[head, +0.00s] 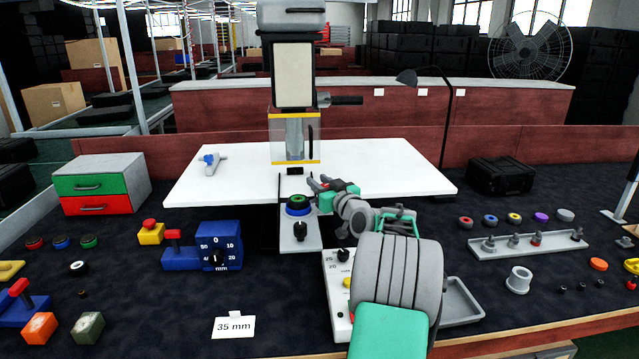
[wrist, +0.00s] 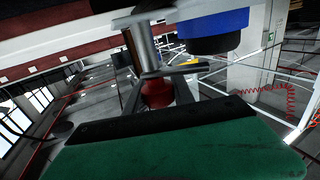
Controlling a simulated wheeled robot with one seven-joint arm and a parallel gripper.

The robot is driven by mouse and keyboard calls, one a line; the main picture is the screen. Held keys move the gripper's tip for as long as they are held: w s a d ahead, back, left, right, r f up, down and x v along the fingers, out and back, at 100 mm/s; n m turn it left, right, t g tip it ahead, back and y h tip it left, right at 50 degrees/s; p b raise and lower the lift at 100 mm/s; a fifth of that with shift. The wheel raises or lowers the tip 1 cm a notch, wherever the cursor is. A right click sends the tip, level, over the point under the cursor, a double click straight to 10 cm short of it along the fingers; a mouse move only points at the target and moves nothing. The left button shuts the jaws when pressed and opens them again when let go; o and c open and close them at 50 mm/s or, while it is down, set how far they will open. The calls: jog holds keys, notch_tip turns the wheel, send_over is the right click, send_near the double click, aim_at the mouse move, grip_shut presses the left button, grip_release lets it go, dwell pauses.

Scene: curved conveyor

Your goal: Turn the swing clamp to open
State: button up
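The likely swing clamp is at the middle of the bench, by a grey fixture plate (head: 300,238) bearing a blue and green round part (head: 299,206). My gripper (head: 319,184) is right beside that part, at its upper right. In the wrist view a red knob (wrist: 157,92) below a metal post (wrist: 143,48) lies between the grey fingers of my gripper (wrist: 160,78). The blue round part (wrist: 213,30) shows to its right. I cannot tell whether the fingers touch the knob. My gripper hides much of the clamp in the head view.
A white table (head: 410,170) and a press with a clear guard (head: 294,145) stand behind. A blue gauge block (head: 218,246) is to the left. A white control box (head: 336,300) and a grey tray (head: 462,305) flank my arm. Dark mat is clear around the 35 mm card (head: 234,327).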

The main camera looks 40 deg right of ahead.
grip_shut()
jog(key=shift+f+n+y+b, duration=0.2)
jog(key=shift+n+y+b, duration=0.1)
jog(key=shift+y+b, duration=0.2)
jog(key=n+y, duration=0.1)
jog(key=y, duration=0.1)
jog(key=n+y, duration=0.1)
jog(key=y, duration=0.1)
jog(key=a+n+y, duration=0.1)
jog(key=n+y, duration=0.1)
jog(key=shift+r, duration=0.3)
jog(key=shift+a+n+y+p, duration=0.2)
jog(key=shift+n+y+p, duration=0.4)
jog(key=shift+y+p, duration=0.35)
jog(key=shift+s+a+f+g+y, duration=0.1)
jog(key=shift+g+y, duration=0.2)
jog(key=shift+y, duration=0.05)
